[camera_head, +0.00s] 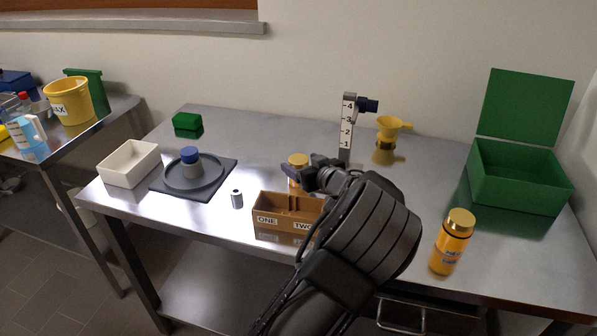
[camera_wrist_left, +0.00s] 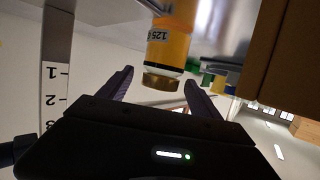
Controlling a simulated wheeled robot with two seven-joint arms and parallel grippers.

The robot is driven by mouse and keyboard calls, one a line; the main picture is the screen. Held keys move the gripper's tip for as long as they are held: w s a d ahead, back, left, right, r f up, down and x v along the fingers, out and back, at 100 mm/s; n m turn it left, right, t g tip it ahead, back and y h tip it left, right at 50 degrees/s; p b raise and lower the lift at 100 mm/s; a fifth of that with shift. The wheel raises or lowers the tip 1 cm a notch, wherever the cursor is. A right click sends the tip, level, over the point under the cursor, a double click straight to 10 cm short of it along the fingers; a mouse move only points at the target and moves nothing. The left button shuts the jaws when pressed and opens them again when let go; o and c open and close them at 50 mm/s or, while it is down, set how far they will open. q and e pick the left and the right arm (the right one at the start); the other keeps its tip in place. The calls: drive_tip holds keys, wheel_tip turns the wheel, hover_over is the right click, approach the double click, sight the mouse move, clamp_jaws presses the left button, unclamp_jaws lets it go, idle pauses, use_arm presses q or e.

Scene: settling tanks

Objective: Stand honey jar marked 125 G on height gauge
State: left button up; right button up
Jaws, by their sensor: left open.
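The honey jar marked 125 G is amber with a gold lid (camera_head: 297,159). It stands on the table behind the brown divided box. In the left wrist view the jar (camera_wrist_left: 172,40) appears upside down, with its 125 G label partly readable at its left side. My left gripper (camera_head: 304,171) is open at the jar, and its two fingers lie on either side of the lid in the wrist view. I cannot tell if they touch it. The height gauge (camera_head: 347,130), an upright numbered post with a dark slider, stands behind and right of the gripper. My right gripper is not in view.
The brown box (camera_head: 270,206) labelled ONE and TWO is in front of the jar. A larger amber jar (camera_head: 449,247) stands right. A yellow funnel (camera_head: 390,124), open green box (camera_head: 520,188), white tray (camera_head: 127,175) and grey plate (camera_head: 228,177) are also on the table.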

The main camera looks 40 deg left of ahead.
sight(295, 159)
use_arm(q)
drive_tip(key=shift+w+a+p, duration=0.15)
drive_tip(key=shift+a+p, duration=0.15)
drive_tip(key=shift+a, duration=0.05)
drive_tip(key=p+x, duration=0.1)
drive_tip(key=x, duration=0.2)
drive_tip(key=shift+a+p, duration=0.25)
drive_tip(key=shift+p, duration=0.05)
drive_tip(key=shift+w+a+f, duration=0.25)
drive_tip(key=shift+a+f, duration=0.05)
drive_tip(key=shift+c, duration=0.4)
clamp_jaws()
